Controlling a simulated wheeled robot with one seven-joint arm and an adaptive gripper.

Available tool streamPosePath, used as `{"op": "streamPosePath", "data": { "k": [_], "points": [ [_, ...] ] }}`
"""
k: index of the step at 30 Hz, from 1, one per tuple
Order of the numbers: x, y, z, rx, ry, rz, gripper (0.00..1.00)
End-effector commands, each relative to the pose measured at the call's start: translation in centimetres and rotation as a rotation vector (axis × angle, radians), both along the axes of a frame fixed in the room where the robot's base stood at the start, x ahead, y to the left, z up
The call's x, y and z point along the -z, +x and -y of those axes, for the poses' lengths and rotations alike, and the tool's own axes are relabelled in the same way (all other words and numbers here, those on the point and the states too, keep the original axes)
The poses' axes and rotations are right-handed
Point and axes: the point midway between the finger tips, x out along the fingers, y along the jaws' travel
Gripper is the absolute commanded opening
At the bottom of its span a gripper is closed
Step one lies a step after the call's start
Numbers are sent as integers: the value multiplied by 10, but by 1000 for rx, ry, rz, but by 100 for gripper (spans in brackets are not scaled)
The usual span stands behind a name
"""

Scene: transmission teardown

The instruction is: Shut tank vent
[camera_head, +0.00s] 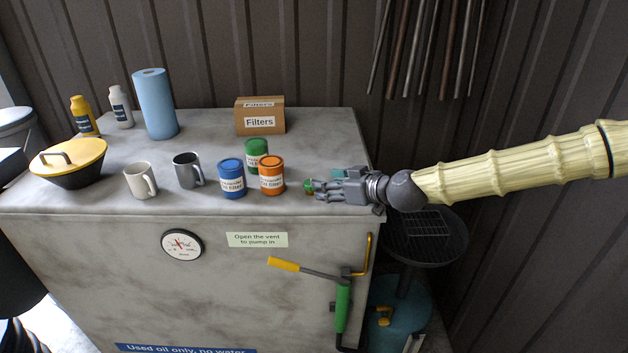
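The tank (100,260) is a large grey mottled box with a flat top. My gripper (318,189) reaches in from the right, low over the right end of the tank top, fingers pointing left. A small green part (308,185), possibly the vent handle, shows at its fingertips, with a bit of red below it. The fingers cover most of this part, so I cannot tell whether they grip it or how the vent is set. A label (257,240) on the tank's front reads "Open the vent to pump in".
Orange (271,179), blue (231,182) and green (255,150) cans stand just left of my gripper. A Filters box (259,119) is behind. A hand pump (343,307) with a yellow-ended lever is on the front, right of a gauge (182,245). A drain stand (433,230) is at right.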

Motion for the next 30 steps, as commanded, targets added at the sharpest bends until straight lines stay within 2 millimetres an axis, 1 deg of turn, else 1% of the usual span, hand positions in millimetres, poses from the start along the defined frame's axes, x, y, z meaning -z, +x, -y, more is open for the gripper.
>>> {"op": "streamPosePath", "data": {
  "k": [12,18,24,30],
  "points": [
    [13,25,-27,-2,1,-1,55],
    [19,35,-37,-2,1,-1,55],
    [23,40,-42,-2,0,0,55],
    [24,41,-43,-2,0,0,55]
  ]
}}
